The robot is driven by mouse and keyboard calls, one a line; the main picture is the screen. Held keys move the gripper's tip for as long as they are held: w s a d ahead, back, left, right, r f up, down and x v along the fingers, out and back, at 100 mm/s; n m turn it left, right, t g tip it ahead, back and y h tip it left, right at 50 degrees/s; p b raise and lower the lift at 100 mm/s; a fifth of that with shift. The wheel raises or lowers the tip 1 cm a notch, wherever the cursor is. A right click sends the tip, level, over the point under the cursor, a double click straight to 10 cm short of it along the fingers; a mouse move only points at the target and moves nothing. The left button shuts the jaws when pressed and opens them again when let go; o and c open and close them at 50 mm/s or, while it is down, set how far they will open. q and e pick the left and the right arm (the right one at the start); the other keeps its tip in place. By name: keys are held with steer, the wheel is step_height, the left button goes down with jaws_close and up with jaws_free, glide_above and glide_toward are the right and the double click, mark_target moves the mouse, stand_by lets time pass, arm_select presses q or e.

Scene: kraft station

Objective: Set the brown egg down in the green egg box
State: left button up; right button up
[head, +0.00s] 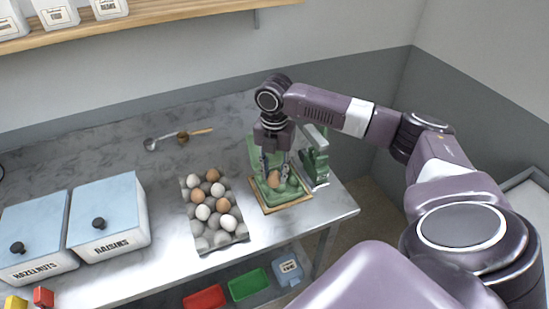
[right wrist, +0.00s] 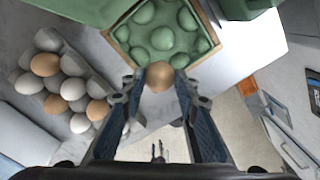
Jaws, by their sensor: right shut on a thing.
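The brown egg (head: 273,179) is between the fingers of my right gripper (head: 274,168), which is shut on it. In the right wrist view the egg (right wrist: 160,76) sits between the fingertips (right wrist: 158,82), at the near edge of the green egg box (right wrist: 130,46). In the head view the green egg box (head: 291,196) lies open below the gripper, with rounded cups. The fingers hide part of the box. I cannot tell whether the egg touches it. My left gripper is not in view.
A grey egg tray (head: 207,238) with several white and brown eggs stands left of the box. A green scale-like device (head: 316,165) stands close on the right. Two blue-lidded bins (head: 108,213) are at left. A ladle (head: 152,144) lies at the back. The table's right edge is near.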

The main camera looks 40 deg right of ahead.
mark_target(274, 183)
steer(key=shift+f+b, duration=0.8)
steer(key=shift+f, duration=2)
stand_by(1.5)
steer(key=o, duration=0.8)
steer(key=shift+o, duration=0.2)
steer(key=shift+r, duration=0.25)
step_height(274, 183, up, 11)
steer(key=shift+r, duration=0.25)
